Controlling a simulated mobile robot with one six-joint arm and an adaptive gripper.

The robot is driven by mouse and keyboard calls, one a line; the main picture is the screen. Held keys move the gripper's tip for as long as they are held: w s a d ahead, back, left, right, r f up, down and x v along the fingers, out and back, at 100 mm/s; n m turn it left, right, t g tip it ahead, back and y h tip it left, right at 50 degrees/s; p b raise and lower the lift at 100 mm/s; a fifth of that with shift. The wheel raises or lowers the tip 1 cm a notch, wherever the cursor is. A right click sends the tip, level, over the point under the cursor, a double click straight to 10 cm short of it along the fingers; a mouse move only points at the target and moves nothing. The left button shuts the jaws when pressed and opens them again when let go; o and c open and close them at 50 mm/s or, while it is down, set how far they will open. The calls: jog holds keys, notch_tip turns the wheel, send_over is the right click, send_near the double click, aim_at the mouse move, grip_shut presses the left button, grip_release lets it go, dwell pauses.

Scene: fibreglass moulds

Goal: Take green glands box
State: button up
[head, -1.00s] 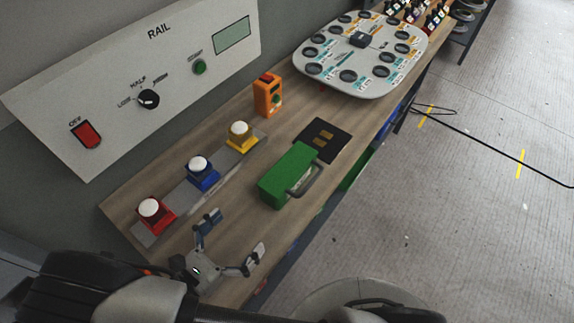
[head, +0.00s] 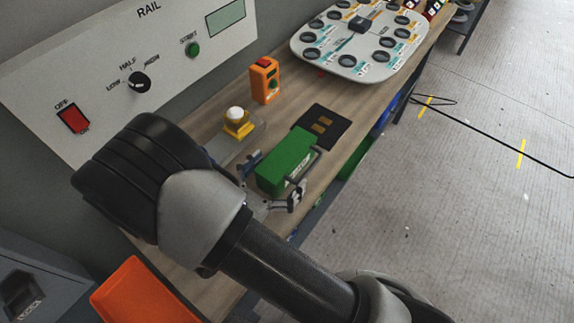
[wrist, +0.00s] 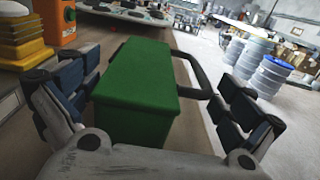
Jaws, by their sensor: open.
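The green glands box (head: 285,163) lies on the wooden bench, with a grey handle (head: 305,166) along its right side. My gripper (head: 273,180) is at the near end of the box, its open fingers to either side of that end. In the wrist view the green box (wrist: 138,95) stands between the two fingers of my gripper (wrist: 155,110), with gaps on both sides, and the handle (wrist: 197,75) sticks out to the right. I see no finger closed on the box.
A black mat (head: 321,127) lies just behind the box. A yellow button block (head: 237,123) and an orange control box (head: 265,82) stand to the left. A wall panel (head: 120,70) runs along the back left. An orange bin (head: 145,293) is at the lower left.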

jog(key=shift+w+d, duration=0.4)
jog(key=shift+w, duration=0.15)
jog(key=shift+c, duration=0.4)
jog(key=c, duration=1)
